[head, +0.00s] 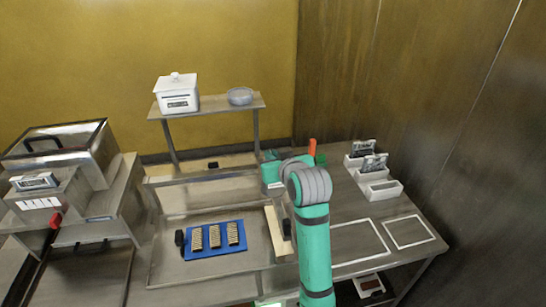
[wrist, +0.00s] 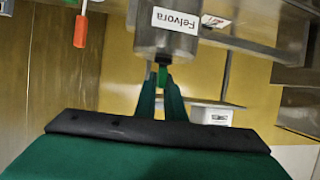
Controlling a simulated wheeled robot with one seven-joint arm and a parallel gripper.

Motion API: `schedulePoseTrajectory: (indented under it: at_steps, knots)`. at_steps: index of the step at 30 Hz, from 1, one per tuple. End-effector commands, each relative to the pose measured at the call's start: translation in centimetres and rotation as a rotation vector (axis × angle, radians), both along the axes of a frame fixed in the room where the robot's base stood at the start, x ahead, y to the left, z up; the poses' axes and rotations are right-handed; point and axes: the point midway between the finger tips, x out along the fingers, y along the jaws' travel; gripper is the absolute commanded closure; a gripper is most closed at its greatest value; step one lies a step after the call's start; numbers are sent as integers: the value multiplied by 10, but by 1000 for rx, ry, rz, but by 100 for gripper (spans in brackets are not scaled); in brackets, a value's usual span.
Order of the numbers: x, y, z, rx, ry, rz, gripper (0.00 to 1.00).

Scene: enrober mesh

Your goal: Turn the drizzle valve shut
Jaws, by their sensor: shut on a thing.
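In the wrist view, a grey metal vessel (wrist: 180,25) carries a white label reading "Felvora", upside down in the picture. A short metal stub (wrist: 163,58) comes off it, with a small green piece (wrist: 163,74) at its end, which looks like the drizzle valve's handle. My gripper (wrist: 162,86) is shut on this green piece, its two green fingers on either side. I cannot tell the valve's turn angle. In the head view, my teal gripper (head: 271,175) is at the back of the table, and my arm hides the fingertips and the valve.
An orange-handled tool (head: 312,147) stands close to my wrist and shows in the wrist view (wrist: 81,31). A shelf (head: 215,110) bears a white pot (head: 177,97) and a grey dish (head: 240,96). A blue mat (head: 215,252) with several bars lies in front. White holders (head: 381,189) stand right.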

Motion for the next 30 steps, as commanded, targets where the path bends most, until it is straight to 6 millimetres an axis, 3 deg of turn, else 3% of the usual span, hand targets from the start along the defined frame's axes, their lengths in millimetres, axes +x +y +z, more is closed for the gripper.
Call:
schedulePoseTrajectory:
  at_steps: [30]
  knots:
    - [1,-1,2,3,0,933,100]
